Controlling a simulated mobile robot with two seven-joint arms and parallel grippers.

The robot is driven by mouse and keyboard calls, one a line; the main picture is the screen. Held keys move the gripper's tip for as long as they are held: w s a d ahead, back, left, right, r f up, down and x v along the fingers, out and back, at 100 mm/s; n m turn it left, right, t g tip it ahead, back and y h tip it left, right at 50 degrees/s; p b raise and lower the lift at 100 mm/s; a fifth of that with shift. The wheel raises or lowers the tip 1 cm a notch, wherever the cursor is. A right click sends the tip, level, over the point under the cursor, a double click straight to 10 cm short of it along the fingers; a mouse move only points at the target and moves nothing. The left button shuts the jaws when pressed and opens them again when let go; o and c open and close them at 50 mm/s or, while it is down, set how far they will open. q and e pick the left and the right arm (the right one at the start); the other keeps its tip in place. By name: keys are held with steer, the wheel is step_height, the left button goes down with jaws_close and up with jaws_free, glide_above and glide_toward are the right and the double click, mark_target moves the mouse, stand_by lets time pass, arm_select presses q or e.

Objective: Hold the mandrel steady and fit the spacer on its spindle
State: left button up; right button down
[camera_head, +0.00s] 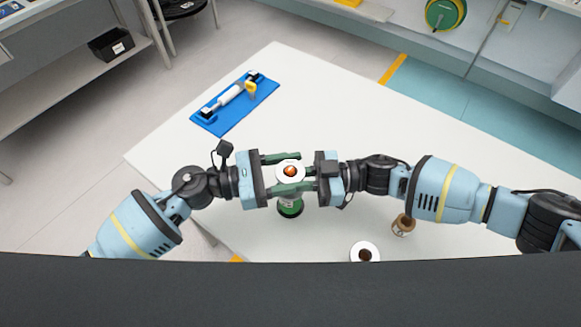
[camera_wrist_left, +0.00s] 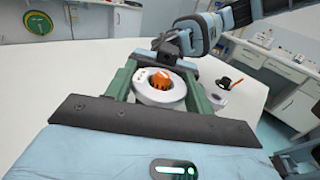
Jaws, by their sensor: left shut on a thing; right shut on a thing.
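A white ring, the spacer (camera_head: 281,174), surrounds the orange spindle tip (camera_head: 290,171) between my grippers. Both also show in the left wrist view, the ring (camera_wrist_left: 151,97) around the spindle (camera_wrist_left: 161,82). The mandrel's green lower body (camera_head: 290,207) stands upright below the ring. My left gripper (camera_head: 283,175) comes from the left and is shut on the mandrel. My right gripper (camera_head: 303,173) faces it from the right, shut on the spacer. Fingers and ring hide the contact points, and I cannot tell if the ring is fully seated.
A blue tray (camera_head: 218,122) with a white roller stands at the table's (camera_head: 340,110) far left. A white disc with a brown centre (camera_head: 365,250) and a small brown spool (camera_head: 403,225) are at the near right. The far middle of the table is clear.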

arm_select(q)
steer(key=shift+f, duration=0.65)
steer(key=o, duration=1.1)
steer(key=shift+c, duration=0.2)
steer(key=shift+r, duration=0.6)
step_height(320, 180, up, 2)
step_height(320, 180, down, 3)
steer(key=shift+f, duration=0.15)
steer(key=shift+m+g, duration=0.3)
step_height(320, 180, up, 11)
steer(key=shift+r, duration=0.1)
steer(key=shift+r+m+g, duration=0.3)
steer(key=shift+r+g, duration=0.3)
steer(key=shift+r, duration=0.15)
